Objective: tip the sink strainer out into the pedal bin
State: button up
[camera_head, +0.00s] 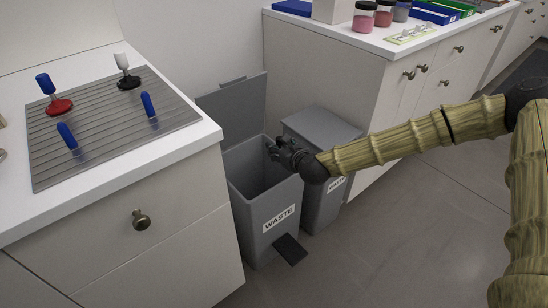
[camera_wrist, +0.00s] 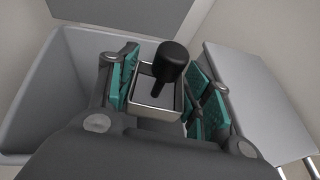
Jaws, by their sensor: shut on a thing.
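The sink strainer (camera_wrist: 172,60) is a small square metal basket with a black knob, seen in the wrist view between my finger pads. My gripper (camera_wrist: 163,95) is shut on it, with teal pads on either side. In the head view my gripper (camera_head: 274,152) is over the mouth of the open grey pedal bin (camera_head: 262,212), near its right rim. This bin is labelled WASTE and its lid (camera_head: 236,108) stands up at the back. Its inside also shows below the strainer in the wrist view (camera_wrist: 75,65). The strainer's contents cannot be made out.
A second grey bin (camera_head: 322,128) with its lid down stands just right of the open one. A white counter (camera_head: 120,165) with a ridged metal mat (camera_head: 105,125) is at left. Another counter (camera_head: 350,45) with jars stands behind at right. The floor in front is clear.

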jog(key=w+f+b, duration=0.1)
jog(key=w+a+b, duration=0.1)
jog(key=b, duration=0.1)
jog(key=shift+w+a+f+n+y, duration=0.25)
jog(key=shift+a+f+n+y, duration=0.05)
jog(key=shift+f+y, duration=0.1)
jog(key=shift+w+a+r+b, duration=0.15)
jog(key=shift+w+a+b, duration=0.05)
jog(key=shift+w+b, duration=0.15)
jog(key=s+a+n+t+h, duration=0.1)
jog(key=a+n+t, duration=0.2)
jog(key=n, duration=0.7)
jog(key=s+a+r+n+t+h+b, duration=0.1)
jog(key=n+t, duration=0.4)
jog(key=n, duration=0.6)
jog(key=shift+s+a, duration=0.7)
jog(key=shift+a, duration=0.3)
